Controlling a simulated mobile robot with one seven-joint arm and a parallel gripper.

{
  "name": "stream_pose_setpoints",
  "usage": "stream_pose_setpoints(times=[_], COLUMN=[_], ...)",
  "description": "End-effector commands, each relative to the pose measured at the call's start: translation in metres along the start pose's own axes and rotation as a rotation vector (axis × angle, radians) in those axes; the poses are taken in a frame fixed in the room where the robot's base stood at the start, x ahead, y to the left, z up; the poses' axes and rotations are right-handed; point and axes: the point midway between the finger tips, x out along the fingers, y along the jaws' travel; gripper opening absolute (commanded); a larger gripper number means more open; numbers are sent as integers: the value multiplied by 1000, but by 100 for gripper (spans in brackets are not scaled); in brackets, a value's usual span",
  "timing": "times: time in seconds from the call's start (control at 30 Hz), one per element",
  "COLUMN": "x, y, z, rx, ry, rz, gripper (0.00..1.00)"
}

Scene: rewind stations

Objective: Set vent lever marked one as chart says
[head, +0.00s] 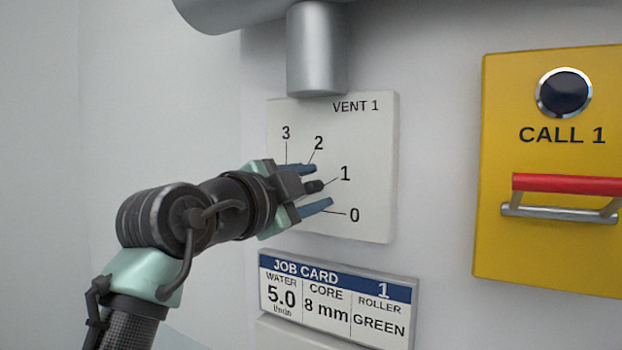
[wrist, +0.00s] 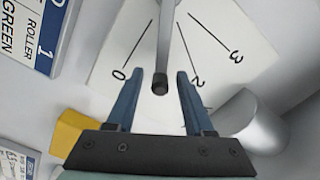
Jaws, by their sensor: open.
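The vent panel (head: 365,190), marked VENT 1, is a white plate on the grey wall with marks 0, 1, 2 and 3. Its lever (head: 314,186) shows a dark tip pointing toward mark 1; the rest is mostly hidden by my gripper. In the wrist view the lever (wrist: 166,40) is a grey bar with a black end, lying between the 0 and 2 lines. My gripper (head: 320,187) is open, its blue fingers on either side of the lever's tip. In the wrist view the gripper (wrist: 160,75) shows gaps at both sides of the tip. No chart is recognisable.
A job card (head: 335,300) numbered 1 below reads water 5.0, core 8 mm, roller green. A yellow CALL 1 panel (head: 545,245) with a round dark button and red-topped handle is at right. A metal cylinder (head: 316,50) juts just above the vent panel. The left wall is bare.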

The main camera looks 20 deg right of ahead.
Motion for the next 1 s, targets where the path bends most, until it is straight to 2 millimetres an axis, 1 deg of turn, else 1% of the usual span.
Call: stream_pose_setpoints(times=[0.2, 0.27, 0.4, 0.5, 1.0], x=[0, 0, 0, 0, 0], y=[0, 0, 0, 0, 0], z=[0, 0, 0, 0, 0], rx=[0, -1, -1, -1, -1], ry=[0, 0, 0, 0, 0], rz=[0, 0, 0, 0, -1], gripper=[52, 42, 16, 0, 0])
